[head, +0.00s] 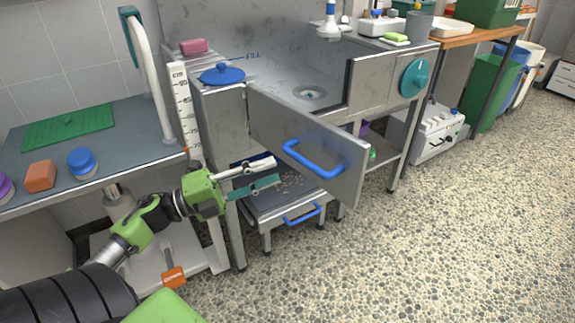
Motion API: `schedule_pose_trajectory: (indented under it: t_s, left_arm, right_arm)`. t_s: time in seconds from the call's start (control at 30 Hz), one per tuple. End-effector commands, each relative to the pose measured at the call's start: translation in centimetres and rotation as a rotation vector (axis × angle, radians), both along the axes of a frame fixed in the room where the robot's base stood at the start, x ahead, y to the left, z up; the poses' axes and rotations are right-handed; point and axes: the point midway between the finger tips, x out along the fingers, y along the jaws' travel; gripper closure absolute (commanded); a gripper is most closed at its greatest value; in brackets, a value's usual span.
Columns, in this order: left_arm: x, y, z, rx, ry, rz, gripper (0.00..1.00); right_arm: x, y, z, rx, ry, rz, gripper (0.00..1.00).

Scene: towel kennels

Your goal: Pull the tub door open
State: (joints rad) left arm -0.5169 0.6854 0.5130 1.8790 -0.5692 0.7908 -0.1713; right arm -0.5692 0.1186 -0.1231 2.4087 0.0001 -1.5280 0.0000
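The tub door (275,125) is a grey metal panel with a blue bar handle (313,161). It stands swung outward from the left side of the tub front, leaving a gap to the front panel on the right. The steel tub (285,70) behind it shows a drain. My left gripper (275,170) is open and empty, with its two fingers apart. It is left of and below the handle, not around it, close to the door's lower edge. My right gripper is not in view.
A low step (285,208) with a blue handle stands under the tub. A grey table (110,150) with an orange block and blue-lidded jar is at left. A white machine (435,135) stands at right. The speckled floor in front is clear.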

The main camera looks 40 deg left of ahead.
Motion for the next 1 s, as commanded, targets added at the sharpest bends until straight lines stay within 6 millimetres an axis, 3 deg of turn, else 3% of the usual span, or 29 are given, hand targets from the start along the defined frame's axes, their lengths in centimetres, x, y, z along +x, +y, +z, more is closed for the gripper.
schedule_pose_trajectory:
  t_s: [0.1, 0.3, 1.0]
  left_arm:
    - [-1.4, 1.0, -0.4, -0.001, 0.003, 0.002, 0.71]
    - [-2.4, 1.8, -0.5, 0.0, 0.0, 0.001, 0.71]
    - [-1.8, 1.9, -0.8, -0.046, 0.015, 0.048, 0.71]
  right_arm:
    - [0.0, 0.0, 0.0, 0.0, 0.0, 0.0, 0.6]
    - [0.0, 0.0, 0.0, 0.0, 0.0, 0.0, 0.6]
    - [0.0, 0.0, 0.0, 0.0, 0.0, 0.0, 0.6]
